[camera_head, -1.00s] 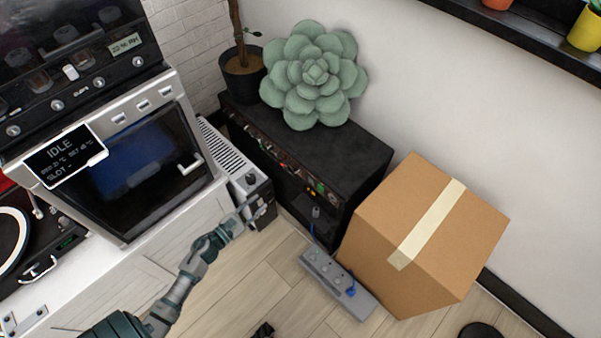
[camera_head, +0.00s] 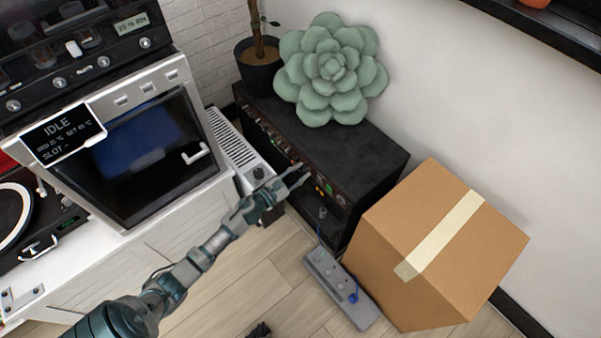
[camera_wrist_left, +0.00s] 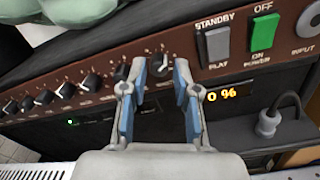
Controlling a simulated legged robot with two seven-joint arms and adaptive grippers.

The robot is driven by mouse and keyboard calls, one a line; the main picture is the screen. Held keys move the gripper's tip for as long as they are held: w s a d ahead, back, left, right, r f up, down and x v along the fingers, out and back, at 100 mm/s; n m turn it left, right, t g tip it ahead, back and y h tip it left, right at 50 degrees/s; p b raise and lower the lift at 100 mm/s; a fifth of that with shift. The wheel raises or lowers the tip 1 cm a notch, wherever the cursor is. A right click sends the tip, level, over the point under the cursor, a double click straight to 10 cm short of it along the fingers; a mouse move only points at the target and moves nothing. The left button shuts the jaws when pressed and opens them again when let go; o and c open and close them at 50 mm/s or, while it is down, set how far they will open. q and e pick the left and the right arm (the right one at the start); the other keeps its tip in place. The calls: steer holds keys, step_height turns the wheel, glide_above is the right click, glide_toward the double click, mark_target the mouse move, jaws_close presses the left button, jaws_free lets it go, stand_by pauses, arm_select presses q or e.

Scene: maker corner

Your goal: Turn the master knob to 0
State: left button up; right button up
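The amplifier (camera_head: 322,150) is a black cabinet against the wall, with knobs along its brown front panel. In the left wrist view a black knob with a light pointer (camera_wrist_left: 160,64), the rightmost of the row, shows between my fingertips; it looks like the master knob, but its label cannot be read. My left gripper (camera_head: 303,176) is at the panel's front; in the wrist view its two blue-padded fingers (camera_wrist_left: 160,78) are open, apart from each other. Whether they touch the knob I cannot tell. An orange display (camera_wrist_left: 228,94) shows "0 %", its left part hidden by a finger. My right gripper is not in view.
STANDBY (camera_wrist_left: 216,46) and green POWER (camera_wrist_left: 263,38) switches and a plugged-in cable (camera_wrist_left: 268,124) lie right of the knob. A white heater (camera_head: 238,150) stands left of the amplifier.

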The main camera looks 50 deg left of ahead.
arm_select(q)
jaws_close()
